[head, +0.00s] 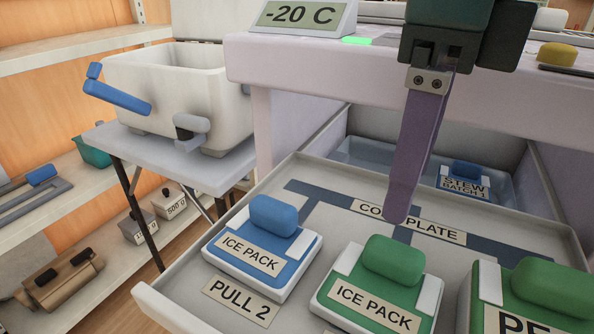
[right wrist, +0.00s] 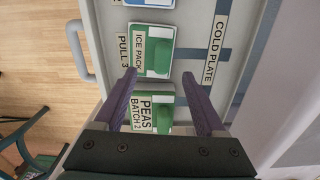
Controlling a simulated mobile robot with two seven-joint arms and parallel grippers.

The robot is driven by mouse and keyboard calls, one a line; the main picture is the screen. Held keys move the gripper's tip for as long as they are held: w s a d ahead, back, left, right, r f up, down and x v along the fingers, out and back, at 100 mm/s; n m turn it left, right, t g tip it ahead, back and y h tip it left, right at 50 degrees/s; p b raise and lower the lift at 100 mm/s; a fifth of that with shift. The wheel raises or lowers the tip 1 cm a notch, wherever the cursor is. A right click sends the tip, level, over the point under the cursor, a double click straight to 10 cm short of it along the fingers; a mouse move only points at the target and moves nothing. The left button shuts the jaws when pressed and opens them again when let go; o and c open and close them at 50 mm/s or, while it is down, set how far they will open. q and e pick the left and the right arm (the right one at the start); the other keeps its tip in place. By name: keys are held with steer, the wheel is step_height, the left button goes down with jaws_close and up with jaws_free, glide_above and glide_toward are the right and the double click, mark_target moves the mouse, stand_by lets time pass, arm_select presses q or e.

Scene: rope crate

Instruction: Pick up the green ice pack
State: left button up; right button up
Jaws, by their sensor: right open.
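The green ice pack (head: 386,287) lies in the open drawer, labelled ICE PACK, with a green raised grip and white side strips. It also shows in the right wrist view (right wrist: 158,55), ahead of the fingertips. My right gripper (head: 398,215) has purple fingers pointing down above the drawer, behind the green ice pack in the head view. In the right wrist view the gripper (right wrist: 160,76) is open and empty, its fingertips apart. My left gripper is not in view.
A blue ice pack (head: 262,250) lies left of the green one. A green PEAS BATCH 2 pack (right wrist: 155,112) lies on its other side. The drawer (head: 160,306) has raised walls. A counter (head: 300,65) overhangs behind. A white cooler (head: 180,85) stands on a table at left.

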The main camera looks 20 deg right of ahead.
glide_above(396, 247)
steer(key=f, duration=0.4)
steer(key=shift+a+f, duration=0.2)
steer(key=shift+f, duration=0.1)
steer(key=f, duration=0.3)
steer(key=f+b, duration=0.1)
steer(key=f, duration=0.1)
steer(key=shift+d+f, duration=0.25)
jaws_close()
steer(key=shift+r, duration=0.1)
